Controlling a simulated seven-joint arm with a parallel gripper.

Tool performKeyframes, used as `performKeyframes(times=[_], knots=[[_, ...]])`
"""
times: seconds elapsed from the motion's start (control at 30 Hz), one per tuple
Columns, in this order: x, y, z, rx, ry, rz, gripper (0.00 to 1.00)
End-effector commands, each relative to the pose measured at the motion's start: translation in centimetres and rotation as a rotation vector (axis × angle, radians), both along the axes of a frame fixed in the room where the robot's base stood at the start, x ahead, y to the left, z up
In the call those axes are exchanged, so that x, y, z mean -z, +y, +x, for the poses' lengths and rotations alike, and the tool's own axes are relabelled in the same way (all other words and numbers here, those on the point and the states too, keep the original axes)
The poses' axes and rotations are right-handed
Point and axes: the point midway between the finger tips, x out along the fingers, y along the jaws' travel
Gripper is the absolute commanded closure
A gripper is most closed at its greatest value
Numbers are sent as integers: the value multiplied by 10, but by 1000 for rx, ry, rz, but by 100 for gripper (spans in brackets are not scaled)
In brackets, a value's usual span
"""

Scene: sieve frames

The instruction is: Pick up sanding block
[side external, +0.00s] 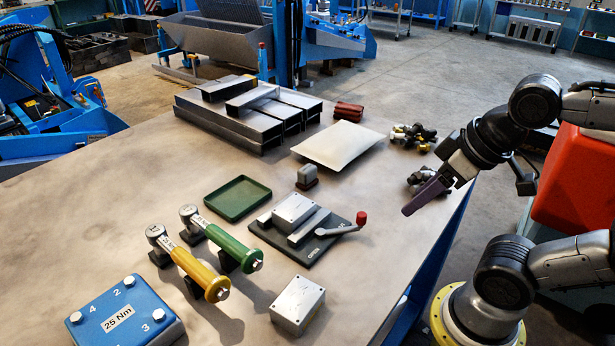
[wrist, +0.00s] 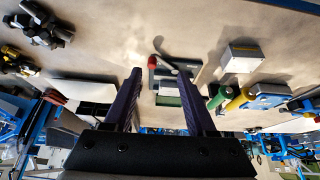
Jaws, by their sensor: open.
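The sanding block looks to be the small block with a grey rounded top and a reddish-brown base (side external: 307,177). It stands upright on the table between the green tray and the white pad. I cannot make it out in the wrist view. My gripper (side external: 418,196) is open and empty, above the table's right edge, well to the right of the block. In the wrist view its two dark purple fingers (wrist: 160,72) stand apart with nothing between them.
A vise-like fixture with a red-knobbed crank (side external: 361,218) stands just in front of the block. A green tray (side external: 237,198) lies left, a white pad (side external: 338,143) behind. Dark fittings (side external: 413,137) lie near my gripper. A grey metal box (side external: 298,305) stands in front.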

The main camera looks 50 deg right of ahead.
Motion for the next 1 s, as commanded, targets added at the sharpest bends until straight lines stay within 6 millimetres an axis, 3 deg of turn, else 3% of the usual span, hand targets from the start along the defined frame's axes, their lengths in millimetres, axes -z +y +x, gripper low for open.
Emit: performKeyframes(times=[0.17,0.27,0.57,0.73,0.87,1.0], knots=[[0,0,0,0,0,0,44],[0,0,0,0,0,0,28],[0,0,0,-8,0,-4,28],[-1,-2,-4,-124,21,-74,28],[-26,-9,5,-296,19,-202,28],[-58,-19,31,-510,72,-357,28]])
